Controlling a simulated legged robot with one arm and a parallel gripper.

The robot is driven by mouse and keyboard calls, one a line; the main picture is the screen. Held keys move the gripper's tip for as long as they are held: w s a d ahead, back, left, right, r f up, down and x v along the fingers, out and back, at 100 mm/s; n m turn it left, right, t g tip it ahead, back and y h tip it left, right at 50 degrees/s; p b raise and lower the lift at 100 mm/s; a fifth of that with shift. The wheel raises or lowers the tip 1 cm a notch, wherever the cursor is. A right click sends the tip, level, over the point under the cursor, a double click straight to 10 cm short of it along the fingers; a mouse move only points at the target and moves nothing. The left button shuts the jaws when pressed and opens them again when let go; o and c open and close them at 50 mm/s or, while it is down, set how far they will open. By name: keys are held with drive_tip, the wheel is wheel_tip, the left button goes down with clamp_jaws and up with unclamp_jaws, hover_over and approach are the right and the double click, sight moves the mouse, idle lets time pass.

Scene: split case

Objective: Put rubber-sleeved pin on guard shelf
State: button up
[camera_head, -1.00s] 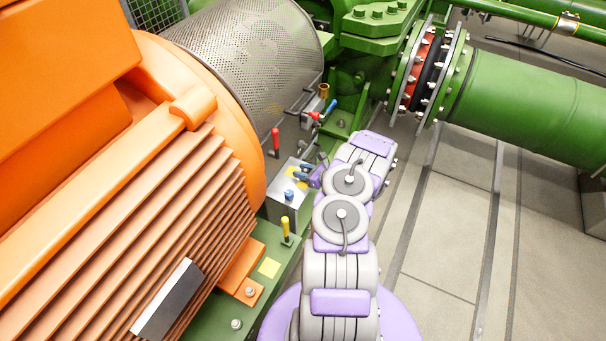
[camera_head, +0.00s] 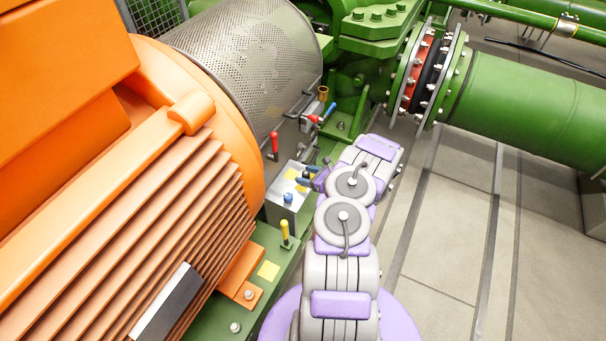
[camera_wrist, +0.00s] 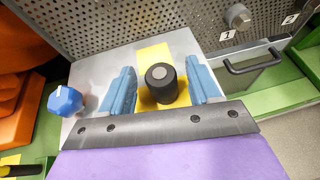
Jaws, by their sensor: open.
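The rubber-sleeved pin (camera_wrist: 160,83) is a black cylinder with a grey round end, standing on a yellow patch of a grey metal box (camera_wrist: 85,130). My gripper (camera_wrist: 163,72) is open in the wrist view. Its two blue fingers stand on either side of the pin, with visible gaps. In the head view my gripper (camera_head: 308,177) is small, over the box (camera_head: 285,213), and the pin cannot be made out there. The perforated guard (camera_head: 250,60) lies behind the box. A grey ledge with a handle (camera_wrist: 255,65) at its front may be the guard shelf.
Bolts labelled 1 and 2 (camera_wrist: 237,17) are on the guard. Red-handled (camera_head: 274,142) and yellow-handled (camera_head: 285,230) pins stand nearby. The orange motor (camera_head: 140,200) closes off the left.

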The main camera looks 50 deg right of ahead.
drive_tip(key=p+v, duration=0.2)
drive_tip(key=v, duration=0.8)
drive_tip(key=shift+s, duration=0.1)
